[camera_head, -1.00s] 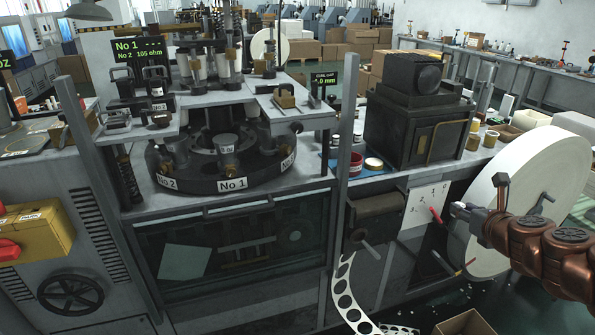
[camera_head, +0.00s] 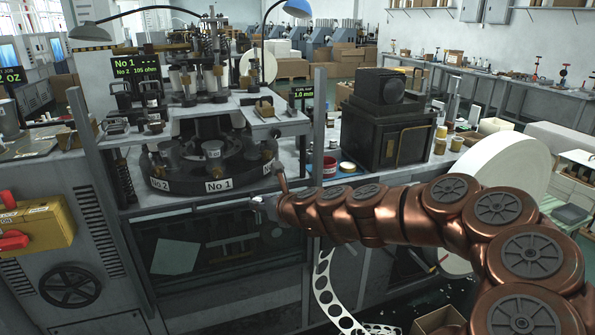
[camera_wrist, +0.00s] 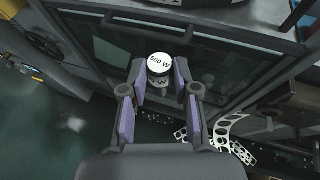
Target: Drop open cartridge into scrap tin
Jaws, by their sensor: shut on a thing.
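My gripper (camera_head: 264,207) is in front of the machine, left of the picture's middle and below the bench's front edge. In the wrist view its purple-padded fingers (camera_wrist: 160,84) are shut on a small cartridge (camera_wrist: 159,66) with a white round top marked "500 W". The cartridge looks upright, over the floor in front of the machine's lower window. A red tin (camera_head: 330,170) stands on the bench right of the machine's post, up and right of my gripper. I cannot tell for sure whether it is the scrap tin.
A round turret (camera_head: 219,185) labelled No 1 and No 2 sits left of my gripper. A dark oven-like box (camera_head: 388,127) stands behind my arm. A small open tin (camera_head: 348,167) is beside the red tin. A punched strip (camera_head: 326,290) hangs below my arm.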

